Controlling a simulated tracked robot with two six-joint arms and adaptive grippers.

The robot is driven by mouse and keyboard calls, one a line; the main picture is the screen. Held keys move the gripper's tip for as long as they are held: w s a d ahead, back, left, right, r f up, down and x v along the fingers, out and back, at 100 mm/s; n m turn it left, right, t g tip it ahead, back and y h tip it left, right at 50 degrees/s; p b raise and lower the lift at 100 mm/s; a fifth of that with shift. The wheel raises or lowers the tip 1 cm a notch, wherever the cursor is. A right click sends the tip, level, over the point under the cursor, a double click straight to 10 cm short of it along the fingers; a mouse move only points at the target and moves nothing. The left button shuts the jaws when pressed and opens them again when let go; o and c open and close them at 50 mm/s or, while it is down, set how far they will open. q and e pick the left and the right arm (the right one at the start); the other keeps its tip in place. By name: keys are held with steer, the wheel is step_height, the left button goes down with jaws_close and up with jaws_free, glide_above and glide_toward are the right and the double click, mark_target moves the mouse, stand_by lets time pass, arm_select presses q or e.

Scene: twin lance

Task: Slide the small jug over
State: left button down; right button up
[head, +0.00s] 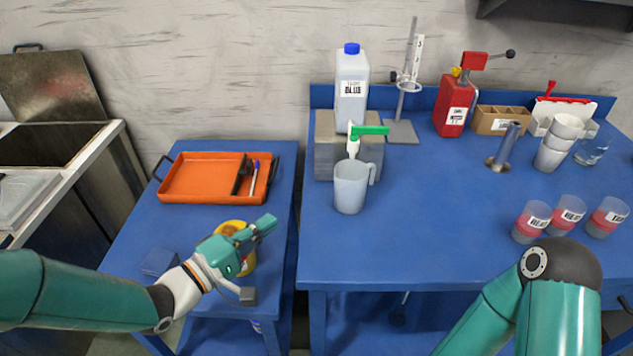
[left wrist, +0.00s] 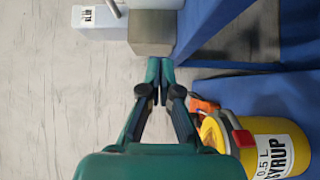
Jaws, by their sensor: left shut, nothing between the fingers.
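A translucent grey jug (head: 349,190) with a handle on its right stands upright on the right blue table, under the green tap (head: 370,130) of a blue-capped bottle (head: 351,88). A yellow container (head: 236,262) stands on the left, lower blue table, partly hidden by my left gripper. In the left wrist view this yellow container (left wrist: 272,143) reads "0.5 L SYRUP" and has a red part on top. Which of the two is the small jug is unclear. My left gripper (head: 266,224) is shut and empty, over the yellow container; its closed fingertips also show in the left wrist view (left wrist: 160,72). My right gripper is out of view.
The bottle stands on a grey block (head: 325,158). An orange tray (head: 200,178) holding a blue pen lies behind my left gripper. Several red-filled cups (head: 568,212) stand at the right, near my right arm. The right table's front middle is clear. A gap separates the tables.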

mark_target(356, 185)
arm_select(q)
steer(key=x, duration=1)
steer(key=shift+w+r+p, duration=0.1)
steer(key=shift+w+p, duration=0.05)
steer(key=shift+p, duration=0.2)
steer(key=d, duration=0.2)
steer(key=shift+w+d, duration=0.15)
steer(key=shift+d, duration=0.8)
